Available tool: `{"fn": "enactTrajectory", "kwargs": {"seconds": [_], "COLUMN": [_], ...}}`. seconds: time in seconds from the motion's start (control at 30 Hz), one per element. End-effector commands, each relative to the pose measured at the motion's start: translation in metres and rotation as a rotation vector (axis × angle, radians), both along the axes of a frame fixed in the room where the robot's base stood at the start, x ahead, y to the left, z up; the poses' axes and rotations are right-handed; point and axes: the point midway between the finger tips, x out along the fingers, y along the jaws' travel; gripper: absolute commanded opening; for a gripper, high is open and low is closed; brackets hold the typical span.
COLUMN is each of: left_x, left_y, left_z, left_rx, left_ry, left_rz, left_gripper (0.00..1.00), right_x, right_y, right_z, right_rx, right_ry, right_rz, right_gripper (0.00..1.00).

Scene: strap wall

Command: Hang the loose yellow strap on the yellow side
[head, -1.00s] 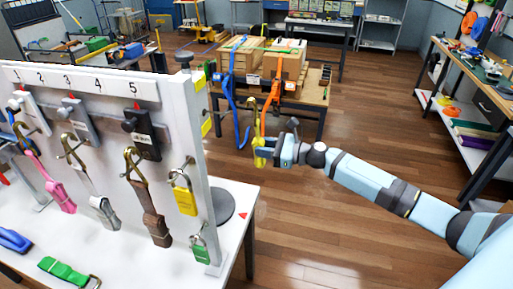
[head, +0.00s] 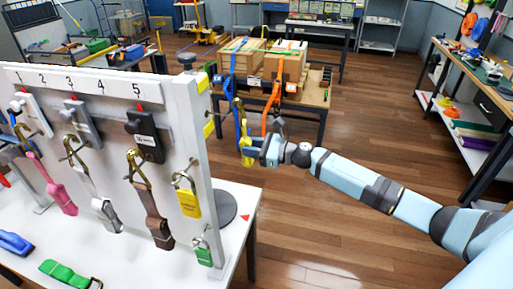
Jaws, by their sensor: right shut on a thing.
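My right gripper (head: 268,152) is shut on the yellow strap (head: 246,148), to the right of the white board's end. The strap's brass hook (head: 238,108) sticks up above the gripper. The gripper's fingers partly cover the strap. The white board (head: 90,115) stands upright on a white table, with numbers along its top. Its right end post carries yellow patches (head: 209,128), apart from the strap. My left gripper is not in view.
Pink (head: 60,190), grey (head: 105,212) and brown (head: 156,220) straps hang on the board's front. A green strap (head: 65,272) lies on the table. Open floor lies right.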

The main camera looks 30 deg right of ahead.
Motion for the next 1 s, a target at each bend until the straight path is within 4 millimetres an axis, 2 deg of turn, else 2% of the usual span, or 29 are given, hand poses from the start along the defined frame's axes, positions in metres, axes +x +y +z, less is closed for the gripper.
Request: {"fn": "enactTrajectory", "kwargs": {"seconds": [0.73,1.0], "left_x": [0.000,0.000], "left_y": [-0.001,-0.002], "left_z": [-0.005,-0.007], "left_rx": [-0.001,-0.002], "left_ry": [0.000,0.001], "left_rz": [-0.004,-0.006], "left_gripper": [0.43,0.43], "right_x": [0.034,0.042], "right_y": [0.030,0.037], "right_z": [-0.003,-0.012], "right_rx": [0.001,0.001], "right_ry": [-0.001,-0.002], "right_rz": [-0.001,-0.001], "right_gripper": [0.00,0.00]}}
